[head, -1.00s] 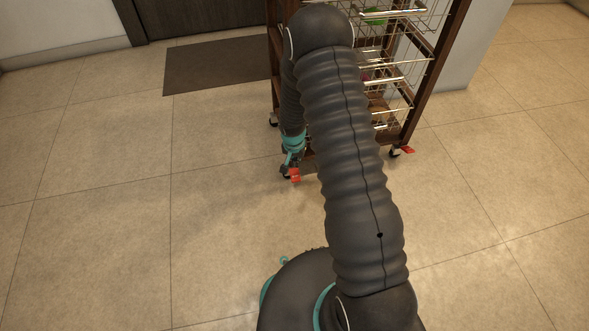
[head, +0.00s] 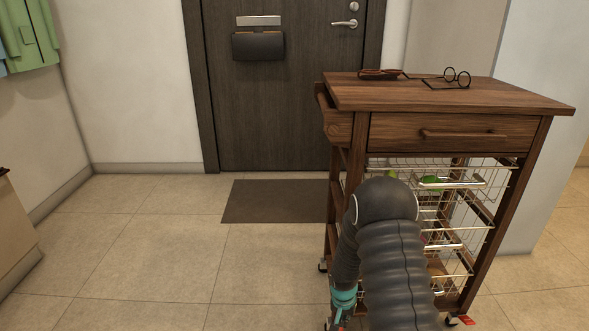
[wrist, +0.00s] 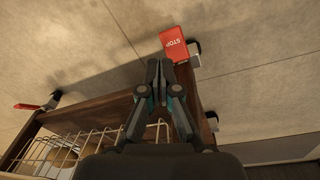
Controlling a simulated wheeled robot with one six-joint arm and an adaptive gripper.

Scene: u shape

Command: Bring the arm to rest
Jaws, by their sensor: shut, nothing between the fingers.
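My arm (head: 392,262) reaches forward in the head view, its elbow raised in front of a wooden cart and its forearm bent down on the left. My gripper (wrist: 158,64) shows in the wrist view, fingers shut together with nothing between them. Its tips lie in the picture just below a red caster tab marked STOP (wrist: 174,45); I cannot tell whether they touch it. In the head view the fingers fall at or below the bottom edge and are not clear.
The wooden cart (head: 440,97) has a drawer, wire baskets (head: 470,212) and casters. Glasses (head: 457,78) lie on its top. A dark door (head: 290,110) and a mat (head: 275,201) are behind. The floor to the left (head: 150,260) is clear.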

